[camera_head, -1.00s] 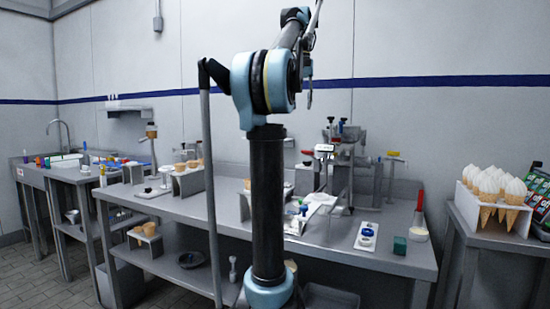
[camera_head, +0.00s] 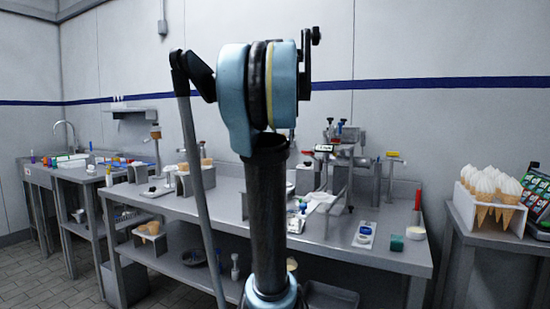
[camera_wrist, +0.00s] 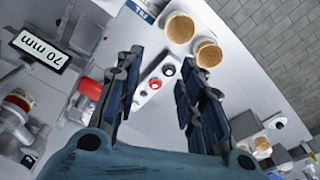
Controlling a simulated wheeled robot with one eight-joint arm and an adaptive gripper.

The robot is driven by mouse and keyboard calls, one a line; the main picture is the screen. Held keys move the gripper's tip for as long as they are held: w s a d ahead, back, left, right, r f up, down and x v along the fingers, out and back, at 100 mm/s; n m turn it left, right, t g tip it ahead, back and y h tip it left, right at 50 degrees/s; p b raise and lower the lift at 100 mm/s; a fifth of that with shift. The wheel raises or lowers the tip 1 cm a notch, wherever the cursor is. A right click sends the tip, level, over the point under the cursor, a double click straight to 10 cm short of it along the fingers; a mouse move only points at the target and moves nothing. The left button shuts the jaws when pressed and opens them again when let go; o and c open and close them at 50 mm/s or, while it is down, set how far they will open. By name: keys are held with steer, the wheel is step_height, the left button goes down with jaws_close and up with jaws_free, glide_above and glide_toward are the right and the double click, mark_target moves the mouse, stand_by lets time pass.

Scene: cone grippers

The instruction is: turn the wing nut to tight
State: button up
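I cannot pick out the wing nut with certainty in either view. My gripper (camera_wrist: 160,72) is open and empty in the wrist view, with its two dark blue fingers apart above the bench. A white plate with a red knob (camera_wrist: 155,84) and a black knob (camera_wrist: 168,69) shows in the gap between the fingers, below them and apart from them. In the head view my gripper is hidden behind my arm.
The long grey bench (camera_head: 330,238) carries a metal fixture (camera_head: 345,160) and a white plate with a blue ring (camera_head: 365,234). Cone cups (camera_wrist: 208,52) and a "70 mm" sign (camera_wrist: 40,48) show in the wrist view. A cone rack (camera_head: 488,195) stands at right.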

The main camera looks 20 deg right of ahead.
steer(key=s+a+f, duration=0.3)
steer(key=a+f, duration=0.1)
steer(key=f, duration=0.2)
steer(key=shift+s+f+n, duration=0.2)
steer(key=shift+s+n, duration=0.05)
steer(key=shift+n, duration=0.15)
